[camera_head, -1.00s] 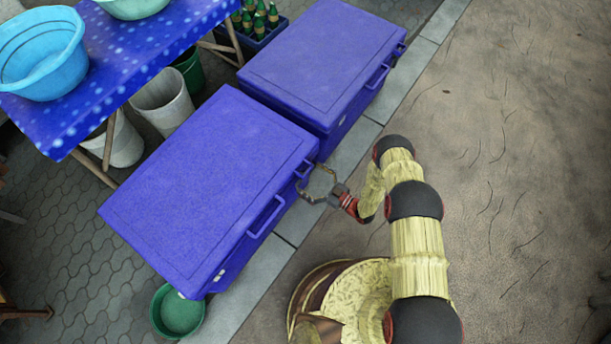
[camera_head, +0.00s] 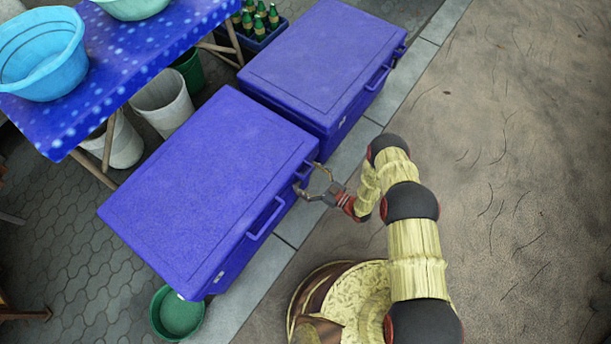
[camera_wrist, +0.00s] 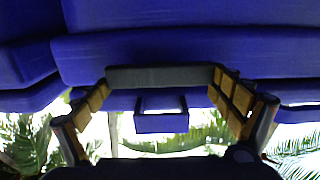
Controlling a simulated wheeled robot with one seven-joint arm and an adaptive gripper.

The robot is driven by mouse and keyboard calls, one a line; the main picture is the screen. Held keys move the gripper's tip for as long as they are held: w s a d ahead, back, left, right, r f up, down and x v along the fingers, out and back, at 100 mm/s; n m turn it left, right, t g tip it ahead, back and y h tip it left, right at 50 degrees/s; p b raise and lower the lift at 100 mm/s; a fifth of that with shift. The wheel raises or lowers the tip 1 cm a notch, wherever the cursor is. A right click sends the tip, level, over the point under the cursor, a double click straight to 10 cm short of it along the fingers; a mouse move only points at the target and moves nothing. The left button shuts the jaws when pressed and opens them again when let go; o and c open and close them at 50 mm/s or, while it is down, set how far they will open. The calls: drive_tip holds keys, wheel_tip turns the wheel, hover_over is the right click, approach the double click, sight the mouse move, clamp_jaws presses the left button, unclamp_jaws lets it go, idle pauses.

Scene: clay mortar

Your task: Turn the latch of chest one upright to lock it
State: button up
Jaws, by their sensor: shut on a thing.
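Two blue lidded chests stand end to end; the pictures do not show which is chest one. My gripper (camera_head: 308,178) is at the right-hand end of the nearer chest's (camera_head: 205,185) front side, beside a small blue fitting under the lid edge. In the wrist view, my gripper (camera_wrist: 162,78) has its fingers spread wide, with a dark grey bar (camera_wrist: 160,77) spanning between both fingertips, apparently the latch. The bar lies level across the picture, under the chest's blue lid edge. A blue open frame (camera_wrist: 161,122) shows below it. The fingertip contact is small and dark.
The farther chest (camera_head: 320,65) stands close behind the nearer one. A blue carry handle (camera_head: 266,218) sticks out of the nearer chest's front. A green basin (camera_head: 180,312) lies at its near corner. Open ground (camera_head: 530,180) is on the right.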

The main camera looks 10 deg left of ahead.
drive_tip(key=shift+n, duration=0.4)
drive_tip(key=shift+c, duration=0.2)
drive_tip(key=n, duration=0.4)
drive_tip(key=shift+s+a+f+n, duration=0.1)
drive_tip(key=shift+s+a+n, duration=0.05)
drive_tip(key=shift+s+n, duration=0.2)
drive_tip(key=n, duration=0.5)
drive_tip(key=shift+s+f+n, duration=0.1)
drive_tip(key=shift+f+n, duration=0.1)
drive_tip(key=shift+n, duration=0.05)
drive_tip(key=n, duration=0.1)
drive_tip(key=n+b, duration=0.1)
drive_tip(key=n, duration=0.1)
drive_tip(key=shift+s+a+f+n, duration=0.1)
drive_tip(key=shift+s+f+n, duration=0.1)
drive_tip(key=shift+n, duration=0.1)
drive_tip(key=shift+f+n, duration=0.15)
drive_tip(key=shift+n, duration=1.75)
drive_tip(key=o, duration=0.8)
drive_tip(key=shift+o, duration=0.2)
